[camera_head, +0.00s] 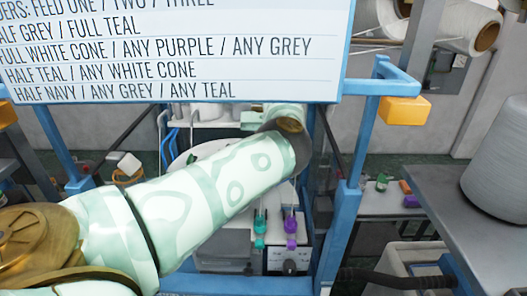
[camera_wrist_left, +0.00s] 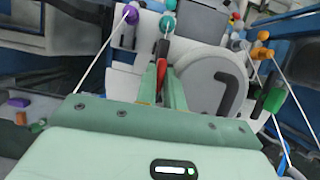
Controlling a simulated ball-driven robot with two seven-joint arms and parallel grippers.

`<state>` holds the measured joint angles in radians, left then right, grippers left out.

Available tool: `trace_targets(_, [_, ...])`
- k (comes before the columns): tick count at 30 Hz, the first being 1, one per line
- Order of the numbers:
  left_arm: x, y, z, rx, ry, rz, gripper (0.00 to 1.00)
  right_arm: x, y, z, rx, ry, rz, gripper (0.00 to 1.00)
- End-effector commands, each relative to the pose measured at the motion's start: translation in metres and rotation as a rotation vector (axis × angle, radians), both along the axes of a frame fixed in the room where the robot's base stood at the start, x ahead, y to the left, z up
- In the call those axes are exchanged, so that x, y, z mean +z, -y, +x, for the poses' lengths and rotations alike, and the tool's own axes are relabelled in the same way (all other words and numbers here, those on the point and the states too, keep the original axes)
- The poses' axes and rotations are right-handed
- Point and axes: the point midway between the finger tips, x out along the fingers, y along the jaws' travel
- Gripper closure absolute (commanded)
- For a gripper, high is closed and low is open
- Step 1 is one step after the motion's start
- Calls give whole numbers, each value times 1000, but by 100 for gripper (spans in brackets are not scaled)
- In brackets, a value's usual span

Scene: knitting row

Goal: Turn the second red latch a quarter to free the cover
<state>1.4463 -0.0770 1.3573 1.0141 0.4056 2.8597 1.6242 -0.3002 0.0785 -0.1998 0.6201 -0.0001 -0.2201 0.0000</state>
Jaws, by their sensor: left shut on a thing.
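In the left wrist view, my left gripper (camera_wrist_left: 162,88) has its two green fingers close together around a red latch (camera_wrist_left: 161,72). The latch points up the picture, with a dark part above it. A pale round cover (camera_wrist_left: 203,88) with a black handle (camera_wrist_left: 232,90) lies just right of the fingers. In the head view, my left arm reaches from the left to the middle and hides its gripper and the latch. Only an edge of a pale round part shows above the arm. My right gripper is not in view.
A large sign (camera_head: 170,50) blocks the upper left of the head view. Blue frame posts (camera_head: 345,220) stand close to my arm. White yarn (camera_wrist_left: 100,55) runs from a purple guide (camera_wrist_left: 131,14). A green-tipped black lever (camera_wrist_left: 272,98) is at right. A grey cone (camera_head: 500,165) stands on the right table.

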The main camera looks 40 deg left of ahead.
Motion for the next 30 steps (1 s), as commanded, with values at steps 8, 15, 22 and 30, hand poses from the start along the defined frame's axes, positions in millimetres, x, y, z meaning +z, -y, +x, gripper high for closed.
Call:
trace_targets(8, [-1,0,0,1,-1,0,68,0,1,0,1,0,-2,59])
trace_targets(15, [-1,1,0,-69,-1,0,68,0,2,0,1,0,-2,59])
trace_targets(22, [-3,3,1,-447,-4,3,68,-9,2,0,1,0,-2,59])
trace_targets(30, [-7,6,1,-958,-3,6,68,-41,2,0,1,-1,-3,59])
